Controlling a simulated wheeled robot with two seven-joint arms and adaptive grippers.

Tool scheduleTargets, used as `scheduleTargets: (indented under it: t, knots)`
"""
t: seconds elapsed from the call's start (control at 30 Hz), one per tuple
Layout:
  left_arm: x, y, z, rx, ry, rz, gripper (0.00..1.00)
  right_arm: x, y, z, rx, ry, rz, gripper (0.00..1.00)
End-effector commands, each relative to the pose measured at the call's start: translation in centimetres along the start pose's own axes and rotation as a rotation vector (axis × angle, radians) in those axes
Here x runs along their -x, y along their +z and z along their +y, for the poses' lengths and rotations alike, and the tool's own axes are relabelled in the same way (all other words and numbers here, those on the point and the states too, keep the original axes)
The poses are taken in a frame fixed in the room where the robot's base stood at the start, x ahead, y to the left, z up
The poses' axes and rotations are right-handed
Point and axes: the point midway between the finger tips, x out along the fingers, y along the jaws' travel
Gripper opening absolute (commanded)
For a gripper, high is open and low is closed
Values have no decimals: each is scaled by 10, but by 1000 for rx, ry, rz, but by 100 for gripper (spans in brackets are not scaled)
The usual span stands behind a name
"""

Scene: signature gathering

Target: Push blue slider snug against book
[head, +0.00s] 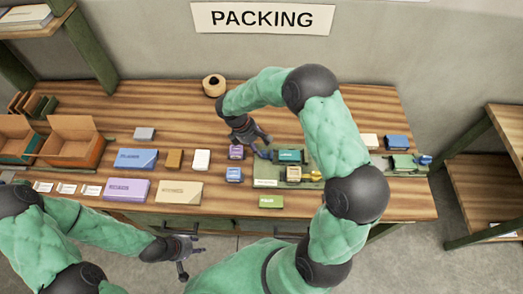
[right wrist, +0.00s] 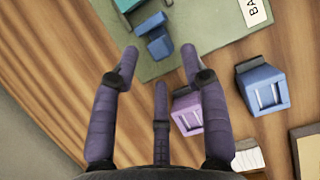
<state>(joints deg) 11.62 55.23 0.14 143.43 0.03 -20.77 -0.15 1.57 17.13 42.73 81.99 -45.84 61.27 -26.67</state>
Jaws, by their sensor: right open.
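The blue slider (head: 262,151) lies on the left part of the green board (head: 268,166), left of the teal book (head: 291,155). In the right wrist view the blue slider (right wrist: 155,38) appears close to the teal book (right wrist: 127,4); I cannot tell if they touch. My right gripper (head: 258,139) is open, with its fingers pointing down near the slider. In its wrist view the slider is just beyond and between the fingertips (right wrist: 159,55), not held. My left gripper (head: 187,255) appears open and empty, off the table's front edge.
A purple block (head: 236,152) and a blue block (head: 234,174) stand left of the board. A tan block (head: 293,173) sits on it, in front of the book. Boxes fill the left side. The back of the table is mostly clear.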

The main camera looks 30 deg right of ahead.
Motion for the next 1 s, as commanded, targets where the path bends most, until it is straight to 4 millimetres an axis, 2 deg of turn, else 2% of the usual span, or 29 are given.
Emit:
scheduleTargets:
  t: [0.1,0.23,0.63,0.67,0.8,1.0]
  knots:
    - [-2,0,-1,0,0,0,40,-18,0,0,0,-2,-1,45]
    - [-3,0,-1,0,0,0,40,-31,0,0,0,-2,0,45]
    - [-3,0,-1,0,0,1,40,-36,0,0,0,0,1,45]
    - [-3,0,-1,0,0,1,40,-36,0,0,0,0,1,39]
    - [-3,0,-1,0,0,0,40,-37,0,0,1,-1,0,0]
    - [-3,0,-1,0,0,1,40,-38,2,-2,0,-5,-1,0]
